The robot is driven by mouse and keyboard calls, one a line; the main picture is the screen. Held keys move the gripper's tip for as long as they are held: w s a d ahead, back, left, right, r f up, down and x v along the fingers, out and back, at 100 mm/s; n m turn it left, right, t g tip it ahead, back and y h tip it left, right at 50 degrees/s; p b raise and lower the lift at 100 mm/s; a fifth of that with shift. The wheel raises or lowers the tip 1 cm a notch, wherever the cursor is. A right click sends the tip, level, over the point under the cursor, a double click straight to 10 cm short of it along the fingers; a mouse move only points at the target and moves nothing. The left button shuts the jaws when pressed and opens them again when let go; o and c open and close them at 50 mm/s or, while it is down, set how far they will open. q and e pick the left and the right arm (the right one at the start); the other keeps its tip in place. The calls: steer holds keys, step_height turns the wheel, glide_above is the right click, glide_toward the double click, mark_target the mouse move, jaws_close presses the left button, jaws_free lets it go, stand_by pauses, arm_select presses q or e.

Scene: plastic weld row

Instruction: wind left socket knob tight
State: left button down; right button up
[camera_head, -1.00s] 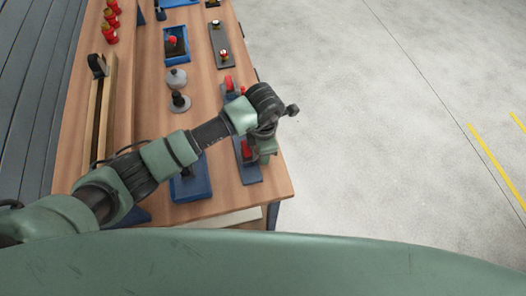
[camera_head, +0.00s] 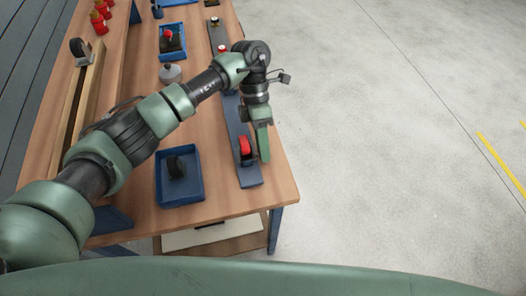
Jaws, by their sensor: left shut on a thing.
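A red socket knob (camera_head: 244,146) sits near the close end of a long blue-grey base strip (camera_head: 249,176) along the right edge of the bench. My left gripper (camera_head: 255,150) points down at this knob, with a green finger on the knob's right side. It is shut on the knob, though the contact is partly hidden. The middle of the strip is covered by my left wrist. My right gripper is not in view.
A blue tray (camera_head: 181,199) with a black part (camera_head: 176,167) stands left of the strip. A grey weight-like piece (camera_head: 170,73) and another blue tray (camera_head: 173,53) are farther back. Red bottles (camera_head: 98,22) stand at upper left. Open floor lies to the right.

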arm_select(q)
steer(key=shift+r, duration=0.1)
stand_by(0.3)
steer(key=c, duration=1.1)
jaws_free()
steer(key=shift+c, duration=0.2)
steer(key=b+v, duration=0.2)
steer(key=v, duration=0.5)
steer(key=shift+w+r, duration=0.25)
steer(key=shift+r, duration=0.05)
steer(key=shift+a, duration=0.1)
